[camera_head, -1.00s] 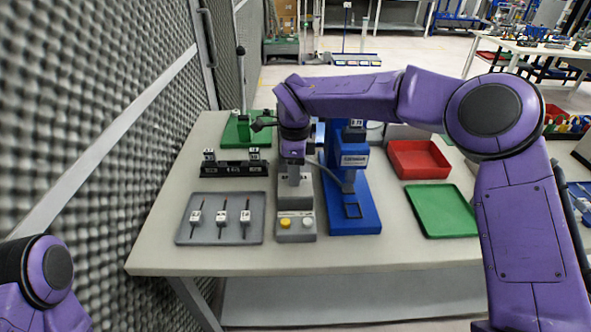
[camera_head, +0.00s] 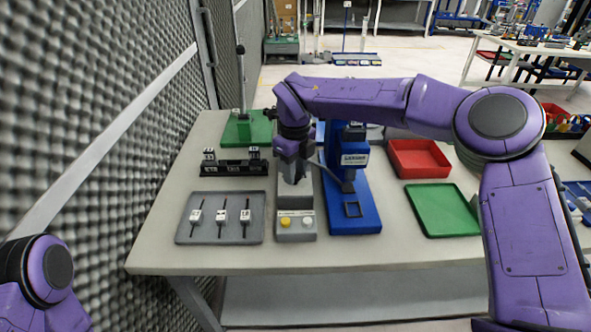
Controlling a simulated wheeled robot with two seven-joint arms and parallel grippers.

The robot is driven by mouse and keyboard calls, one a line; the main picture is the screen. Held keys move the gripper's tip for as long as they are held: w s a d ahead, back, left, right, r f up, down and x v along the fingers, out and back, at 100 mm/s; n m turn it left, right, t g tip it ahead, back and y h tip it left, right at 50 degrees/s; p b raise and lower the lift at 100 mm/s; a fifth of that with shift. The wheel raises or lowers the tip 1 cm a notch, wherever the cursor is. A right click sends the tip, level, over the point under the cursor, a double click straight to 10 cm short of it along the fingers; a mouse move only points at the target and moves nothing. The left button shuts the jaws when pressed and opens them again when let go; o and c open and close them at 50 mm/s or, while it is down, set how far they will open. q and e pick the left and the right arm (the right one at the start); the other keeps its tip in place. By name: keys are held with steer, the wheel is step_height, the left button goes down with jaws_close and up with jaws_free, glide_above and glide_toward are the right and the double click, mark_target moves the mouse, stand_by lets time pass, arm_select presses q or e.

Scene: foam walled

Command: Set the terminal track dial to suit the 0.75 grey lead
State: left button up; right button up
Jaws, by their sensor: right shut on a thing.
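My right gripper (camera_head: 293,172) is shut, pointing down at the top of the grey control unit (camera_head: 285,198) beside the blue press. It holds the terminal track dial, which the gripper and wrist hide, so its setting cannot be read. Three leads lie in a row on the grey tray (camera_head: 184,240): left lead (camera_head: 195,216), middle lead (camera_head: 221,216) and right lead (camera_head: 245,217). Each has a white tag too small to read, and I cannot tell which is the 0.75 grey one. My left gripper is out of view.
The blue press (camera_head: 352,215) stands right of the grey unit, whose front has a yellow button (camera_head: 286,222) and a white button (camera_head: 307,221). A black rack (camera_head: 234,170), red bin (camera_head: 419,159) and green tray (camera_head: 441,212) are around. The table front is clear.

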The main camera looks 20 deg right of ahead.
mark_target(296, 174)
steer(key=shift+r, duration=0.2)
stand_by(0.3)
steer(key=o, duration=1)
steer(key=shift+f, duration=0.1)
steer(key=shift+o, duration=0.2)
step_height(296, 174, up, 11)
steer(key=shift+f, duration=0.2)
steer(key=shift+d, duration=0.1)
